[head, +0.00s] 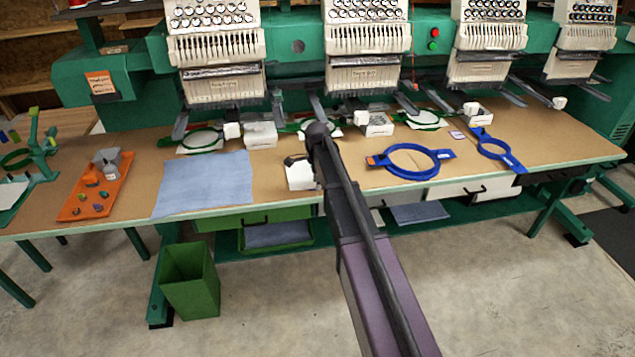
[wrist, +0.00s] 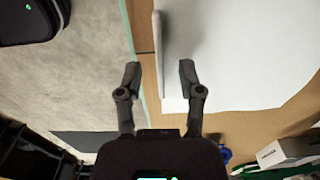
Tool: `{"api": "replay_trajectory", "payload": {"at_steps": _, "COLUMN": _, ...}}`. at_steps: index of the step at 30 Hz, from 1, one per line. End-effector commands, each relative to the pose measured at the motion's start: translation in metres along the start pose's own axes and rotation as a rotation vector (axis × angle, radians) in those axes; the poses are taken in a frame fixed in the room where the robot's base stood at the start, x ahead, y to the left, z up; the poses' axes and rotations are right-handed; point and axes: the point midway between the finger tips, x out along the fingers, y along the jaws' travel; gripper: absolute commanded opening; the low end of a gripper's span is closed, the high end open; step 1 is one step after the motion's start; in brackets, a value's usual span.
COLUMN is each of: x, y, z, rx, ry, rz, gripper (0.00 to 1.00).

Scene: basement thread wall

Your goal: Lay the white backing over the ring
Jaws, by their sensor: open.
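The white backing (head: 301,177) lies on the brown tabletop near its front edge, partly hidden by my arm in the head view. In the wrist view it is a large white sheet (wrist: 235,50), with a pale raised strip (wrist: 158,55) along its near edge. My gripper (wrist: 160,72) is open, its fingertips on either side of the line of that strip; contact cannot be told. In the head view my gripper (head: 295,160) is at the backing. A blue ring (head: 437,155) with side tabs lies flat to the right of the backing, apart from it. A second blue ring (head: 495,150) lies farther right.
A blue-grey cloth (head: 205,183) and an orange tray (head: 97,187) lie left. Green rings (head: 203,138) and white boxes (head: 376,124) sit under the embroidery heads (head: 365,40). A green bin (head: 190,281) stands on the floor. Bare tabletop shows left of the backing.

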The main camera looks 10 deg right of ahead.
Motion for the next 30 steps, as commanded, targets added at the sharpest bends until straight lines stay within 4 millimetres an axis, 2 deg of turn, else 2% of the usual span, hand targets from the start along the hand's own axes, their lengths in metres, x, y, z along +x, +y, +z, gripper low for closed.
{"api": "replay_trajectory", "payload": {"at_steps": 8, "x": -0.013, "y": 0.000, "z": 0.000, "rx": 0.000, "ry": 0.000, "rz": 0.000, "gripper": 0.49}}
{"api": "replay_trajectory", "payload": {"at_steps": 25, "x": -0.060, "y": 0.000, "z": -0.001, "rx": 0.001, "ry": 0.000, "rz": 0.000, "gripper": 0.49}}
{"api": "replay_trajectory", "payload": {"at_steps": 30, "x": -0.054, "y": -0.002, "z": -0.002, "rx": -0.096, "ry": 0.000, "rz": 0.001, "gripper": 0.49}}
